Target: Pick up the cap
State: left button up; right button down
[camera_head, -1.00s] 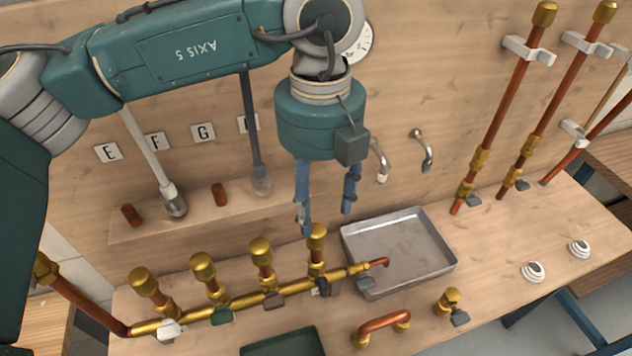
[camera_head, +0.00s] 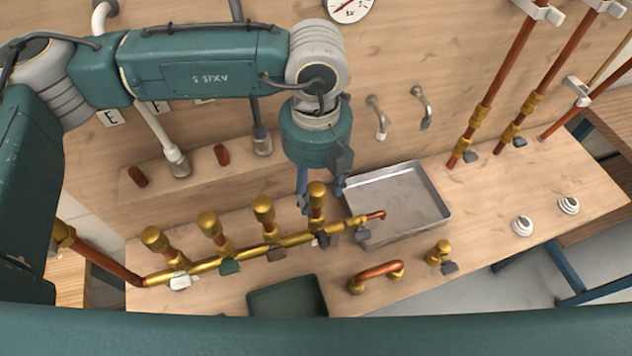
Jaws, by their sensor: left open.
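Several brass caps top the upright stubs of a brass pipe manifold (camera_head: 210,265) along the front of the bench; which one the task means I cannot tell. The rightmost cap (camera_head: 317,188) is upright on its stub. My left gripper (camera_head: 321,194) points down at this cap, with its blue fingers open. One finger shows just left of the cap and the other to its right, a little behind. Whether they touch it I cannot tell. The other caps, such as the left one (camera_head: 153,238), stand clear of the gripper. My right gripper is not in view.
A metal tray (camera_head: 436,205) lies right of the gripper, close to the manifold's copper end. A dark green tray (camera_head: 288,298), a copper U-bend (camera_head: 378,273) and a small brass valve (camera_head: 440,253) sit in front. Tall copper pipes (camera_head: 500,75) stand at the right back.

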pick_arm(q)
jog(key=shift+f, duration=0.65)
jog(key=c, duration=1.3)
jog(key=shift+r, duration=0.1)
jog(key=shift+w+r+b, duration=0.1)
jog(key=shift+r+b, duration=0.2)
jog(key=shift+r, duration=0.2)
notch_tip(320, 180, up, 18)
jog(key=b, duration=0.5)
notch_tip(320, 180, up, 5)
jog(key=p, duration=0.3)
send_over(316, 187)
jog(key=shift+r, duration=0.2)
